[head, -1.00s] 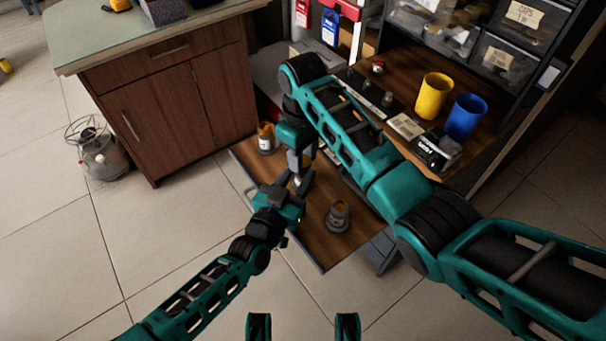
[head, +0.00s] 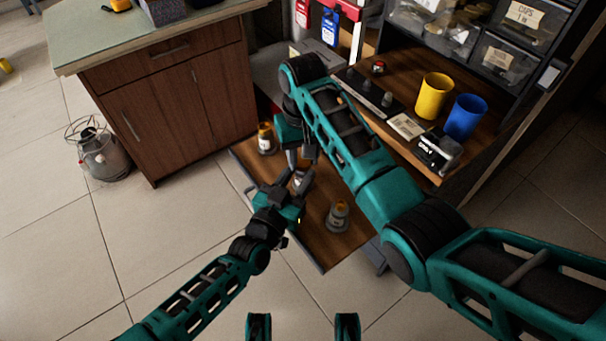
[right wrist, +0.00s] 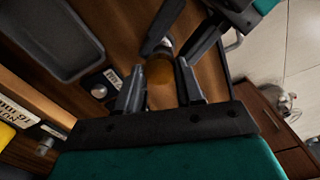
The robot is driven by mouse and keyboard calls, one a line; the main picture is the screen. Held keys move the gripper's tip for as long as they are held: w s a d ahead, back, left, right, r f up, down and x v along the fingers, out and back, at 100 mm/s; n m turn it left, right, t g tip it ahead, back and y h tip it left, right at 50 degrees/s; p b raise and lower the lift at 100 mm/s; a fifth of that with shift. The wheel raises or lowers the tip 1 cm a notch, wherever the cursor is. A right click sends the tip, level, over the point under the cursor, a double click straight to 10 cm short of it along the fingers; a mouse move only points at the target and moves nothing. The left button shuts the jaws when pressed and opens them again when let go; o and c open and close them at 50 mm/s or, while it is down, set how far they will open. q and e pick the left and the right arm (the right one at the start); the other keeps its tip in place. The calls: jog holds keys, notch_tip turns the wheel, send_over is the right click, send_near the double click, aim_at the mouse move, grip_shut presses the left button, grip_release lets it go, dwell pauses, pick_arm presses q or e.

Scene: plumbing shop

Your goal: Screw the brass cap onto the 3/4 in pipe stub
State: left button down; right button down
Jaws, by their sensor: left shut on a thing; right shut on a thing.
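My left gripper (head: 297,182) is low over the brown wooden worktop, with its fingers around a small pale piece, apparently the pipe stub. In the right wrist view this stub (right wrist: 164,43) shows as a silvery end between the dark left fingers. My right gripper (head: 302,158) is just above the left one, pointing down, its fingers on either side of a blurred brass-coloured round thing, apparently the brass cap (right wrist: 160,70). The cap is in line with the stub and looks close against it. The contact and threads cannot be made out.
The shelf holds a yellow cup (head: 433,96), a blue cup (head: 465,117) and small parts. A grey tray (right wrist: 60,38) lies beside the right gripper. My right arm crosses the worktop.

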dwell(0.4)
jog(key=c, duration=0.7)
grip_release()
jog(key=shift+r, duration=2.3)
jog(key=shift+c, duration=0.5)
